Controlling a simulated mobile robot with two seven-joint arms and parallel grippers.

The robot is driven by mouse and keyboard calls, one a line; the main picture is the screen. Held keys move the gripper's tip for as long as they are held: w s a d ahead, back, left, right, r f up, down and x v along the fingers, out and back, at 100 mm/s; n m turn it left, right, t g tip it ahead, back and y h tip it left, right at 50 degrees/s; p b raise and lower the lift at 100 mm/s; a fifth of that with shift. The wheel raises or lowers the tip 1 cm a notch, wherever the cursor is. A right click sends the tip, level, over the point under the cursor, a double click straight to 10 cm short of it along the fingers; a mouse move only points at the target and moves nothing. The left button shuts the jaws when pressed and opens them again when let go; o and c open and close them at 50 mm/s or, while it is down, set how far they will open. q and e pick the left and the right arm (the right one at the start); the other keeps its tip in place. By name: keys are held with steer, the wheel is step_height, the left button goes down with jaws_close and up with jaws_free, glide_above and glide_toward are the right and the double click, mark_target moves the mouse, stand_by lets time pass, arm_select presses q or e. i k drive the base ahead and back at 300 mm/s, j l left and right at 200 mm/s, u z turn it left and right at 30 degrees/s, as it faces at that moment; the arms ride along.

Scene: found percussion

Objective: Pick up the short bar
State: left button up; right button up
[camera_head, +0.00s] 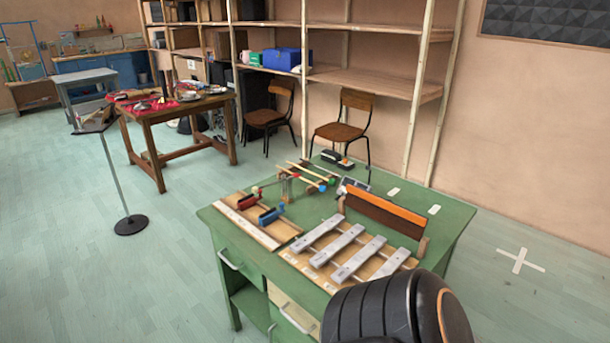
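Several silver-grey metal bars lie side by side, slanted, across a wooden frame (325,283) on the green workbench (250,233). The rightmost bar (390,263) looks the shortest of them. To its left lie longer bars, one (359,258) beside it and another (317,234) at the far left of the row. The bars are apart from one another. Neither of my grippers is in view. A black rounded part with an orange ring, likely my own arm, covers the near right corner of the bench.
An orange-topped wooden board (385,212) stands behind the bars. Mallets (310,171), blue and red clamps (271,215) and a wooden strip (245,222) lie on the bench. Chairs (341,131) and shelves stand behind. A wooden table (150,125) and a stand (120,185) are left.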

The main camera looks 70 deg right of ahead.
mark_target(322, 258)
steer(key=k+l+u, duration=0.15)
steer(key=k+u, duration=0.2)
steer(key=u, duration=0.15)
steer(key=k+u, duration=0.35)
steer(key=u, duration=0.15)
steer(key=k+l+z, duration=0.25)
steer(key=k+l, duration=0.3)
steer(key=k, duration=0.2)
steer(key=k+l+z, duration=0.15)
steer(key=l+z, duration=0.2)
steer(key=l, duration=0.2)
steer(key=k+l+z, duration=0.15)
steer(key=l, duration=0.15)
